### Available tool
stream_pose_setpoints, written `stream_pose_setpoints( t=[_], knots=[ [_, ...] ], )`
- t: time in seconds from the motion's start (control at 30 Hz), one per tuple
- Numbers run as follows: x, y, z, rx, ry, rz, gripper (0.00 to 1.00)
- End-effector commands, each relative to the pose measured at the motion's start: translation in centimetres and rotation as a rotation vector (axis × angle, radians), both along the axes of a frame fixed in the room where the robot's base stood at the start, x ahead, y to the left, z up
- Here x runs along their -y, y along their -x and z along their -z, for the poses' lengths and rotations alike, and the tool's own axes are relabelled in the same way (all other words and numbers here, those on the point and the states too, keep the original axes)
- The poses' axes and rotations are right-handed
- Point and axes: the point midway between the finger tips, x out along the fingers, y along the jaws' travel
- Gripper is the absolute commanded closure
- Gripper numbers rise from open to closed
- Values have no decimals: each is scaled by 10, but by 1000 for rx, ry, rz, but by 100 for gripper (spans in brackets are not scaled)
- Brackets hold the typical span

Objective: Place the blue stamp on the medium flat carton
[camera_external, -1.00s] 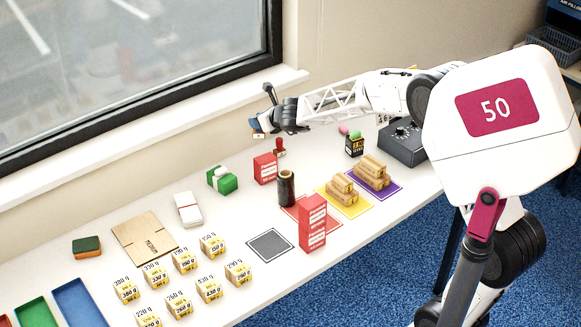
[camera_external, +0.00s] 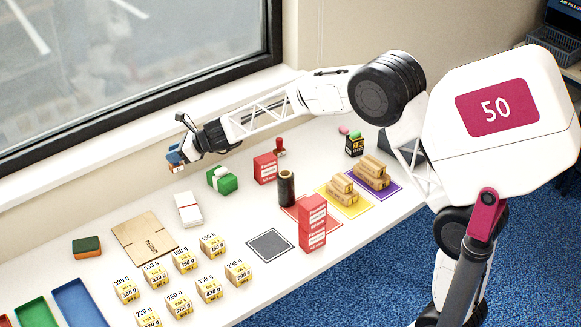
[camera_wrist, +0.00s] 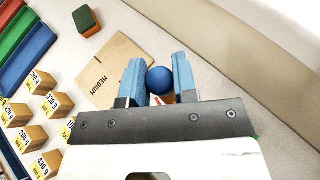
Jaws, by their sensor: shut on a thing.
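My gripper (camera_external: 176,158) is shut on the blue stamp, whose round blue knob (camera_wrist: 159,80) shows between the two blue fingers in the wrist view. In the external view the stamp (camera_external: 177,168) hangs below the fingers, above the table near the window sill. The medium flat carton (camera_external: 144,238) is a brown square lying flat on the table, lower left of the gripper. In the wrist view the carton (camera_wrist: 105,72), printed MEDIUM, lies beyond the fingers, partly hidden by the left finger. The lower part of the stamp is mostly hidden in the wrist view.
A green and orange sponge (camera_external: 87,246) lies left of the carton. A white stack (camera_external: 188,209) lies right of it. Several weight-labelled boxes (camera_external: 183,261) stand in front. Red, green and blue trays (camera_external: 80,304) are at the lower left. A red stamp (camera_external: 279,147) stands farther right.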

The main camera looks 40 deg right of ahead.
Motion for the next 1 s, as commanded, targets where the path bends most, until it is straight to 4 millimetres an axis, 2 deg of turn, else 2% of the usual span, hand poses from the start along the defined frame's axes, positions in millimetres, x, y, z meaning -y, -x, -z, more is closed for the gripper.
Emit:
stream_pose_setpoints(
  t=[0.03,0.3,0.5,0.7,1.0],
  knots=[
    [-17,3,4,-3,1,-39,97],
    [-97,22,21,-11,4,-240,97],
    [-146,40,33,-17,4,-370,97],
    [-173,52,40,-20,2,-447,97],
    [-180,55,42,-21,3,-467,97]
  ],
)
